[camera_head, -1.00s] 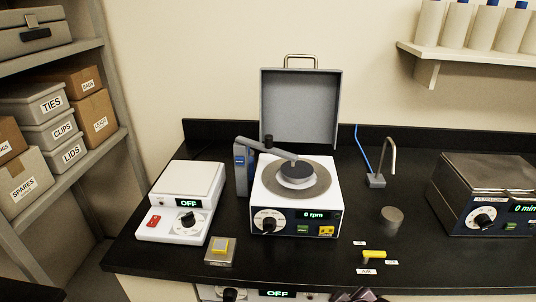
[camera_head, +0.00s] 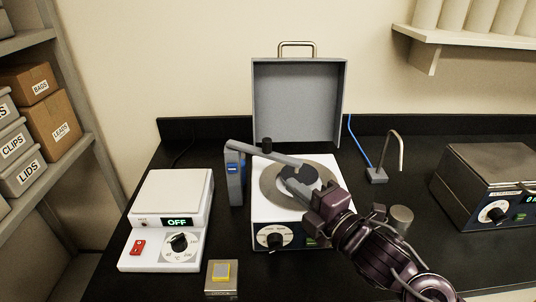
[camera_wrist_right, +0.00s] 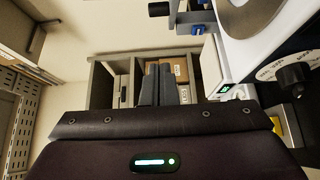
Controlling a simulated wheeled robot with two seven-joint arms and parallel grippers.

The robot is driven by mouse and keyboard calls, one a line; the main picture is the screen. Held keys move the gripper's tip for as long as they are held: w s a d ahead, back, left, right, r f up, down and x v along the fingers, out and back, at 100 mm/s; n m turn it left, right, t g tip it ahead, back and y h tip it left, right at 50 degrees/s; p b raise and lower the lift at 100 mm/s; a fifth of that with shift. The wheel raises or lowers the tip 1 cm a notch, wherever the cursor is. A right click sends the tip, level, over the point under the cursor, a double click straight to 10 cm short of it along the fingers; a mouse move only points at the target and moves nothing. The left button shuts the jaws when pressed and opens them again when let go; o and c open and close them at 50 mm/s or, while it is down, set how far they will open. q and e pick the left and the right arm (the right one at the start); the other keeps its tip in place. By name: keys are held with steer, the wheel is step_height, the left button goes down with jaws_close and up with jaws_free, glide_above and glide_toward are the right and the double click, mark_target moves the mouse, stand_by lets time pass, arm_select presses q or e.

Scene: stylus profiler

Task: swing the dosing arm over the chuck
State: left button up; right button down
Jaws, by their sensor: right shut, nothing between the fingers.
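The dosing arm (camera_head: 250,149) is a grey bar with a black knob, on a blue-grey post (camera_head: 236,178) left of the spin coater. It reaches right across the coater's top, with its end near the round chuck (camera_head: 323,174). My right gripper (camera_head: 290,177) is over the chuck, near the arm's end, its fingers shut and empty. I cannot tell whether they touch the arm. The gripper hides part of the chuck and the coater's front panel. In the right wrist view the shut fingers (camera_wrist_right: 159,75) point toward the shelves. My left gripper is not in view.
The coater's grey lid (camera_head: 298,100) stands open behind. A white hotplate (camera_head: 170,210) reading OFF is at left, with a small sample block (camera_head: 221,277) nearby. A metal cylinder (camera_head: 401,217), bent-tube stand (camera_head: 377,175) and steel box unit (camera_head: 490,180) are at right.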

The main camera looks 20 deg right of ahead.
steer(key=w+b, duration=0.2)
steer(key=b, duration=0.1)
steer(key=p, duration=0.4)
glide_toward(263, 150)
steer(key=w+a+r, duration=0.1)
steer(key=a+r, duration=0.1)
steer(key=a, duration=0.2)
steer(key=w, duration=0.1)
steer(key=w+d+p, duration=0.1)
steer(key=w, duration=0.1)
steer(key=w+d+f, duration=0.1)
steer(key=shift+w, duration=0.15)
